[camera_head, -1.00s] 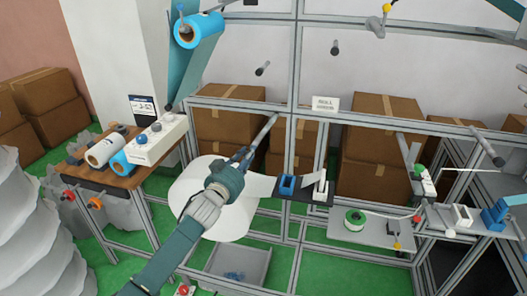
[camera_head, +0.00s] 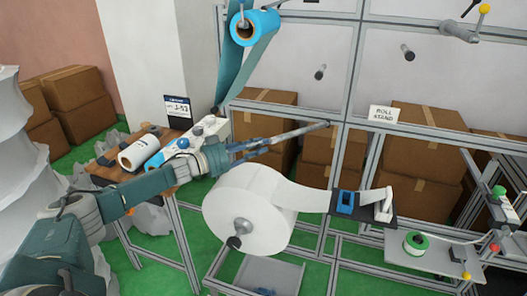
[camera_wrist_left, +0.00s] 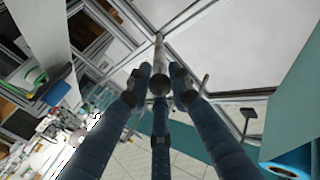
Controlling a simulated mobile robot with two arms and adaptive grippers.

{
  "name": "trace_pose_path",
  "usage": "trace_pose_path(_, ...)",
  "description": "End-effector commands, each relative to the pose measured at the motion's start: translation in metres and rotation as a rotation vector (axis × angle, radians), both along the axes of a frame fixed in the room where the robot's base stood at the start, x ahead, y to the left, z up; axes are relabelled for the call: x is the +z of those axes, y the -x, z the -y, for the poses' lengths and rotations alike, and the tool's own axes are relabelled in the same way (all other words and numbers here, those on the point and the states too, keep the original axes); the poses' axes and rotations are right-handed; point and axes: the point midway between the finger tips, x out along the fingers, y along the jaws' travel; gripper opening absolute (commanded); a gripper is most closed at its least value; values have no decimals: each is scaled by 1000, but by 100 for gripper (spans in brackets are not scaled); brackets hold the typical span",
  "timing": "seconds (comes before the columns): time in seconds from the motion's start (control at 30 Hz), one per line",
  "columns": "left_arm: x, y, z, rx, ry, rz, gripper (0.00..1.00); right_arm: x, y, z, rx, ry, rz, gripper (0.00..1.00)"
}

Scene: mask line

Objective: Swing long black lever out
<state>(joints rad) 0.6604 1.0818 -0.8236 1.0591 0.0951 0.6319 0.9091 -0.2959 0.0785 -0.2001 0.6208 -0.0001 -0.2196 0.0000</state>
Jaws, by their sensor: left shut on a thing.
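The long lever (camera_head: 300,132) looks like a dark grey rod in the head view. It runs from my left gripper up and right to the metal frame's upright. My left gripper (camera_head: 262,143) has its blue fingers shut around the lever's near end. In the left wrist view, the lever (camera_wrist_left: 159,50) lies between the fingers of my left gripper (camera_wrist_left: 160,82), its round dark end facing the camera. The gripper is above and behind the big white roll (camera_head: 262,200) in the head view. My right gripper is not in view.
A blue roll (camera_head: 262,25) hangs at the top. A white roll (camera_head: 132,157) lies on the wooden table (camera_head: 110,175) at the left. A white strip runs from the big roll to a dark plate (camera_head: 365,212) with a blue block. Cardboard boxes (camera_head: 425,120) stand behind the frame.

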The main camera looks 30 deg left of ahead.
Motion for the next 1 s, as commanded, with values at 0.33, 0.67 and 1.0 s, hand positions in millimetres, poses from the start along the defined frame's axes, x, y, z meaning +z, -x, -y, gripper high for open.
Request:
trace_pose_path(0.33, -3, 0, -2, -9, -3, -5, 0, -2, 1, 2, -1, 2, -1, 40)
trace_pose_path(0.67, -2, 0, -1, -10, -3, -3, 39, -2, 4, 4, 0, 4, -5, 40)
trace_pose_path(1.0, -3, 13, -8, -9, -4, -4, 39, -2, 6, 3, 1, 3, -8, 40)
